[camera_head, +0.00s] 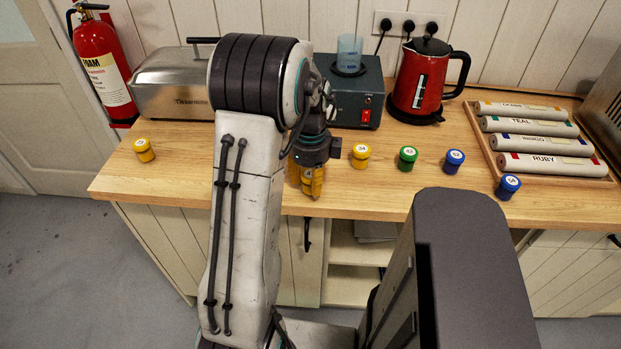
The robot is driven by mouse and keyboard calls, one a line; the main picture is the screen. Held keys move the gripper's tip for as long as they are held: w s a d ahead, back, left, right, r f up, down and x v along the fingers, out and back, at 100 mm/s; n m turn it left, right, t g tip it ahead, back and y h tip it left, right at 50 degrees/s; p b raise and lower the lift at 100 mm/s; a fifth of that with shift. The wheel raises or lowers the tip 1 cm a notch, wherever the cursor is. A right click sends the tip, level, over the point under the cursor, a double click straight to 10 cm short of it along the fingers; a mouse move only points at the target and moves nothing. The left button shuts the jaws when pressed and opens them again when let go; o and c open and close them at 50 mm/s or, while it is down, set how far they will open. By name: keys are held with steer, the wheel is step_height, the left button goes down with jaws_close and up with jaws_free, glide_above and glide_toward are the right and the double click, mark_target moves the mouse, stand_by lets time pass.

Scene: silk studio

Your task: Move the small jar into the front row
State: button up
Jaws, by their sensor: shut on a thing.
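My gripper (313,186) points down at the counter's front part, left of the row of jars. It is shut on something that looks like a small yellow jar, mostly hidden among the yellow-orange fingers. Which jar it is and whether it touches the counter, I cannot tell. A yellow-lidded jar (360,157), a green jar (407,159) and a blue jar (454,162) stand upright in a line to the right. Another blue jar (508,188) stands nearer the front edge, by the tray. A yellow jar (144,151) stands alone at the far left.
The wooden counter (410,196) has bare room in front of the jars. A tray (497,165) of labelled rolls lies right. A red kettle (420,82), a grey box (350,95) with a clear beaker (349,53) and a metal appliance (168,90) stand behind. A fire extinguisher (104,72) is left.

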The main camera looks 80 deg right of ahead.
mark_target(310, 174)
steer(key=shift+f, duration=0.25)
steer(key=o, duration=1.1)
steer(key=shift+r, duration=0.15)
step_height(310, 174, up, 10)
steer(key=shift+f, duration=0.2)
steer(key=shift+w+r+b, duration=0.1)
steer(key=shift+r+b, duration=0.25)
steer(key=shift+r, duration=0.9)
